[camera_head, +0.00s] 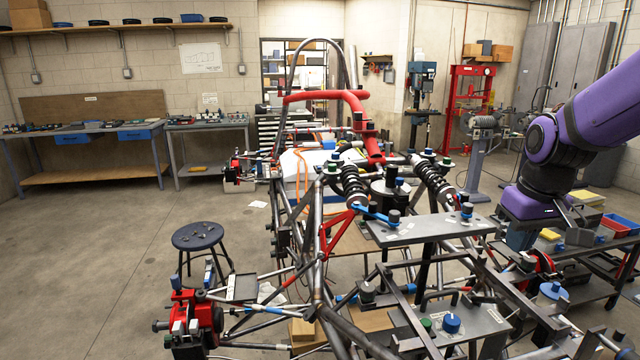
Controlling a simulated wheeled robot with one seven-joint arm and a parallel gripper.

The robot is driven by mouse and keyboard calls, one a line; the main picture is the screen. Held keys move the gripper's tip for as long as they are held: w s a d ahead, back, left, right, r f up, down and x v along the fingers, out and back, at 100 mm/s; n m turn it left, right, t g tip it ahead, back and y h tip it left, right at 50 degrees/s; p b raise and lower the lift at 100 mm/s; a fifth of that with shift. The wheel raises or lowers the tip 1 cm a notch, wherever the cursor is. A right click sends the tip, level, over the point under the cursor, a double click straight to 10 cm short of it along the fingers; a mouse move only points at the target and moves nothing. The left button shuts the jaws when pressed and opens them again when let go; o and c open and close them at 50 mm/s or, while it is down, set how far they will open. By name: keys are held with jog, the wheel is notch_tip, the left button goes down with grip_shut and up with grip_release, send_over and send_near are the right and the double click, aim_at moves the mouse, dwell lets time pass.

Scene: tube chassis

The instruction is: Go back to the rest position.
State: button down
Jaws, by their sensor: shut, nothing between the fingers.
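My purple arm comes in from the right edge, and its wrist bends down to my gripper (521,236) at the right of the head view. The gripper points downward, close above or beside the right part of the tube chassis (325,255). It is shut and holds nothing that I can see. Its fingertips are small and hard to make out against the dark frame parts. I cannot tell whether they touch anything.
A grey plate (420,230) lies across the chassis left of my gripper, near two coil-over shocks (355,185). A round stool (198,236) stands at the left.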

jog(key=s+a+r+t, duration=0.1)
jog(key=s+r, duration=0.3)
jog(key=s, duration=0.4)
jog(key=s+a+r+m+t, duration=0.1)
jog(key=s+r, duration=0.3)
jog(key=s, duration=0.5)
jog(key=shift+s+a+r+t, duration=0.15)
jog(key=shift+a+r+t, duration=0.05)
jog(key=shift+a+t, duration=0.6)
jog(key=shift+a, duration=0.15)
